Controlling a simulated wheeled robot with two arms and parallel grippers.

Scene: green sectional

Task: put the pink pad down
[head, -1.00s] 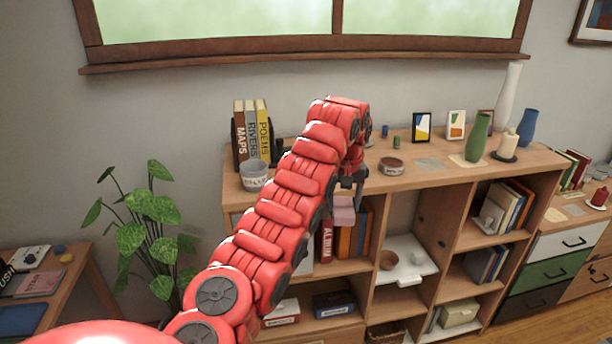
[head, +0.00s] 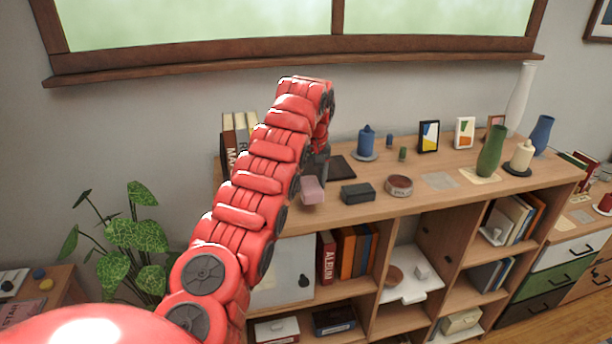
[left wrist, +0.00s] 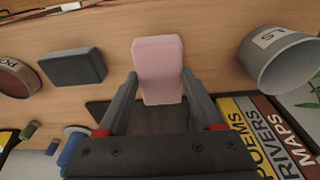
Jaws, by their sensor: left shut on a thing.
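The pink pad (head: 312,190) is a small rounded block between the fingers of my left gripper (head: 317,174). It shows in the left wrist view (left wrist: 158,62), with one finger on each side and most of it sticking out past the fingertips. My left gripper is shut on it over the wooden shelf top (head: 440,202), near the front edge. I cannot tell whether the pad touches the wood. A dark flat mat (head: 342,167) lies behind it, partly hidden by the gripper. My right gripper is not in view.
A dark box (head: 357,193) and a round tin (head: 398,186) stand right of the pad. In the wrist view, a grey cup (left wrist: 280,62) and upright books (left wrist: 265,135) stand on the right.

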